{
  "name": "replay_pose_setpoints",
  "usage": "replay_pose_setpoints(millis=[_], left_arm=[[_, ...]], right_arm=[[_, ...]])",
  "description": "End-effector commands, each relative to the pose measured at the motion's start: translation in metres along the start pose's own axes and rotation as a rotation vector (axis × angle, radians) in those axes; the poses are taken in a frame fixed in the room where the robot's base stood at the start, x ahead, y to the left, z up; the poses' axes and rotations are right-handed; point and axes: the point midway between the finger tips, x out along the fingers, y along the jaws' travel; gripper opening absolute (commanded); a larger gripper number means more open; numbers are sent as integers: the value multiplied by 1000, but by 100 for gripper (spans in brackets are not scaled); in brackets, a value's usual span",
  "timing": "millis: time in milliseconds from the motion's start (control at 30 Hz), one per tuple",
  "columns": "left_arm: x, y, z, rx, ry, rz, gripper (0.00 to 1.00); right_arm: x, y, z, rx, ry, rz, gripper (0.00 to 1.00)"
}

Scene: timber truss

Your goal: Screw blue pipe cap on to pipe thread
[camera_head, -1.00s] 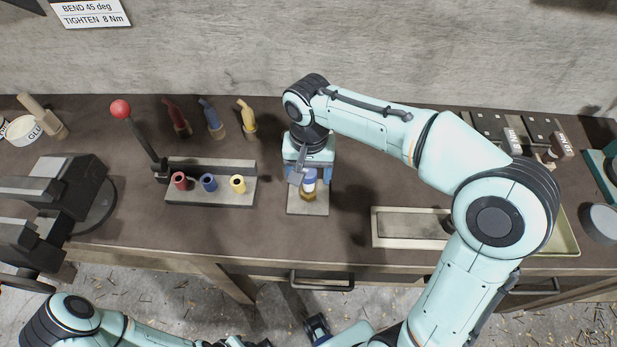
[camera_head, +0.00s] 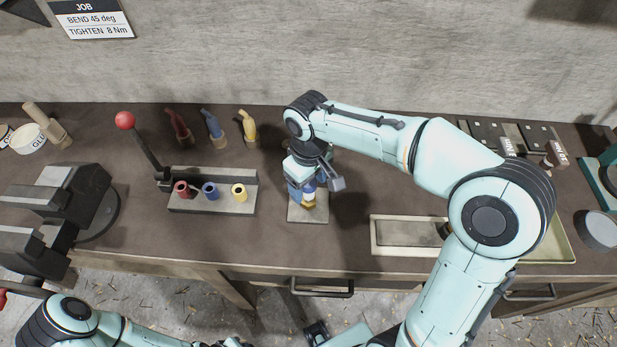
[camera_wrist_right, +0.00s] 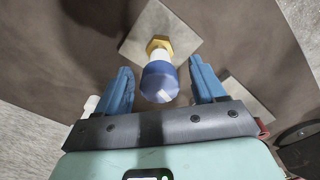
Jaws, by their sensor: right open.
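The blue pipe cap (camera_wrist_right: 160,82) sits at the top of a short white pipe (camera_wrist_right: 158,60), above a brass-coloured nut (camera_wrist_right: 159,43) on a square grey plate (camera_wrist_right: 187,43). In the wrist view my right gripper (camera_wrist_right: 160,85) is open, with one blue finger on each side of the cap and a visible gap to both. In the head view this gripper (camera_head: 304,187) is over the plate (camera_head: 308,214) and hides most of the cap. The thread is hidden.
Left of the plate stands a bending fixture (camera_head: 212,192) with red, blue and yellow pipe ends and a red-knobbed lever (camera_head: 140,145). Bent pipes (camera_head: 215,127) stand behind it. A shallow tray (camera_head: 405,236) lies to the right. A vise (camera_head: 60,215) is at left.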

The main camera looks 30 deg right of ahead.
Motion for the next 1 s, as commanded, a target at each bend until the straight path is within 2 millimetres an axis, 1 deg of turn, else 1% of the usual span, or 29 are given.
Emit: replay_pose_setpoints(millis=[33, 100, 200, 467, 567, 667, 1000], left_arm=[[-4, 2, -2, 1, 2, 1, 43], [-6, 3, -2, 1, 4, 1, 43], [-7, 3, -3, 1, 4, 1, 43], [-6, 3, -2, 1, 4, 1, 43], [-8, 4, -3, 2, 5, 2, 43], [-13, 7, -5, 3, 8, 3, 43], [-32, 17, -15, 8, 23, 8, 43]], right_arm=[[-2, 0, 0, -65, 0, 0, 69], [-1, 0, 0, -145, 0, 0, 69], [0, 0, 0, -205, 0, 0, 69], [0, 0, 0, -215, -1, 0, 69], [0, 0, 0, -248, -1, 0, 69], [-1, 0, 0, -375, -1, 0, 69], [-2, 1, 0, -923, -1, 1, 69]])
